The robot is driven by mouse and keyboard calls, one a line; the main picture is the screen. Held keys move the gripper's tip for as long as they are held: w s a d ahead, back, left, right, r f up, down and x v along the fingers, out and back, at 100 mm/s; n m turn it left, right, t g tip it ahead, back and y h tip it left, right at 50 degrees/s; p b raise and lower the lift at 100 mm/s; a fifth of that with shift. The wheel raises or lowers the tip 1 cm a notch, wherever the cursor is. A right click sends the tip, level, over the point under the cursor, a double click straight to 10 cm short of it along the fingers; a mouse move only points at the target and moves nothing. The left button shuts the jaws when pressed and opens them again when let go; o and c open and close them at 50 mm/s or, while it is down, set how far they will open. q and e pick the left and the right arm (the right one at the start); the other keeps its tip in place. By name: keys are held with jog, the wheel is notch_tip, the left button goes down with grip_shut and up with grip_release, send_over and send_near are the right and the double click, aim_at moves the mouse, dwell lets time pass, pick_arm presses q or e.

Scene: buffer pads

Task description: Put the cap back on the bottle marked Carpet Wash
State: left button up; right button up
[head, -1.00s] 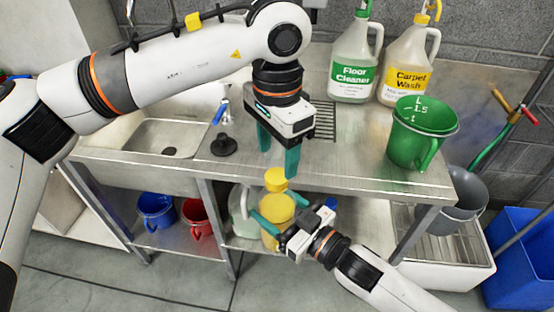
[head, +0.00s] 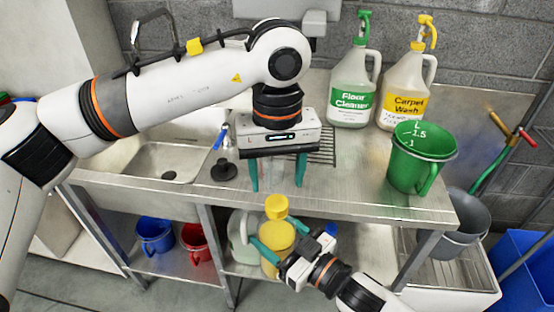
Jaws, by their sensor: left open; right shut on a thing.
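The bottle marked Carpet Wash (head: 404,98) stands upright at the back right of the steel counter, with a yellow spray trigger (head: 426,32) at its top. My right gripper (head: 290,240), low in front of the counter edge, is shut on a yellow container (head: 276,238). A smaller yellow, cap-like piece (head: 276,207) shows at its top; whether it is separate I cannot tell. My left gripper (head: 276,188) points down above the counter's front, open and empty. Its fingertips appear just above the yellow cap-like piece in the picture, apart from it.
The bottle marked Floor Cleaner (head: 351,98) stands left of Carpet Wash. A green measuring jug (head: 420,160) stands before them at the right. A sink (head: 150,163) and black plug (head: 223,171) are at left.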

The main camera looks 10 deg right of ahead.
pick_arm(q)
jog(key=n, duration=0.6)
jog(key=shift+r, duration=0.25)
jog(key=n, duration=0.4)
jog(key=shift+r, duration=0.1)
jog(key=n, duration=0.6)
jog(key=shift+r, duration=0.15)
jog(key=n, duration=0.5)
jog(key=shift+r+n, duration=0.2)
jog(key=shift+n, duration=0.2)
jog(key=n, duration=0.4)
jog(key=shift+r, duration=0.1)
jog(key=n, duration=0.6)
jog(key=shift+r, duration=0.2)
jog(key=n, duration=0.5)
jog(key=shift+r+n, duration=0.15)
jog(key=shift+n, duration=0.15)
jog(key=n, duration=0.4)
jog(key=shift+r, duration=0.1)
